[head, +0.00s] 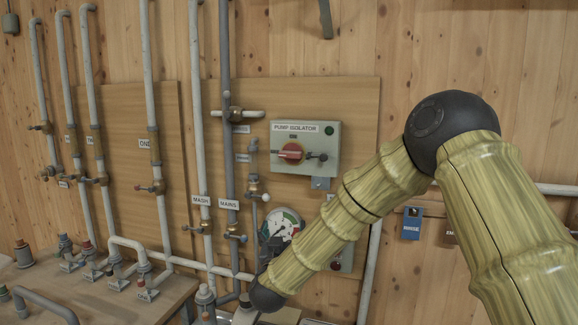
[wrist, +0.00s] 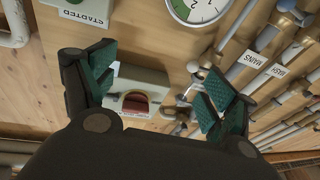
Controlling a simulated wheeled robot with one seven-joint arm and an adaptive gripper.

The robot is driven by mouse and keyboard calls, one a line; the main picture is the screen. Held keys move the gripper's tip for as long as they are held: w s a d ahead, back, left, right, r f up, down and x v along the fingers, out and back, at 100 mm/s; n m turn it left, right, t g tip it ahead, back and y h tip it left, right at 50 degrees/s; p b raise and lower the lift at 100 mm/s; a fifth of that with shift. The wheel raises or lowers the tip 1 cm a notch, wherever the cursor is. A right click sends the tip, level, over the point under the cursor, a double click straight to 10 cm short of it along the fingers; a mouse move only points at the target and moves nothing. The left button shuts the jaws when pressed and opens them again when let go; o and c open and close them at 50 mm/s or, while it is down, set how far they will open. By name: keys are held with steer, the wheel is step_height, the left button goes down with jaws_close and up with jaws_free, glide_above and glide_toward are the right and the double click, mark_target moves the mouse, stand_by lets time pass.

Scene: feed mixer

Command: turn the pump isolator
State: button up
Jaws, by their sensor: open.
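The pump isolator (head: 331,138) is a grey-green box on the wooden board, labelled PUMP ISOLATOR. Its red rotary handle (head: 290,152) is on the front, with a small dark fitting to its right. In the wrist view, which is turned roughly upside down, a box with a red handle (wrist: 135,103) shows between the fingers, partly hidden by my gripper body. My gripper (wrist: 157,92) is open and empty, its green-padded fingers spread to either side of the handle in the picture. I see no contact. In the head view my arm reaches low, below the isolator, and the gripper is not clearly visible.
A round gauge (head: 281,226) sits below the isolator, partly behind my arm. Vertical pipes with valves and MASH (head: 201,200) and MAINS (head: 228,204) labels stand to the left. A starter box (wrist: 84,12) shows in the wrist view. A blue tag (head: 411,224) hangs at right.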

mark_target(289, 157)
step_height(289, 157, up, 15)
steer(key=a+m+t+h, duration=0.2)
steer(key=m+h, duration=0.1)
steer(key=h, duration=0.1)
steer(key=p+x, duration=0.3)
steer(key=x, duration=0.2)
steer(key=p+x, duration=0.3)
steer(key=x, duration=0.3)
steer(key=shift+d, duration=0.25)
steer(key=shift+w, duration=0.1)
steer(key=c, duration=1)
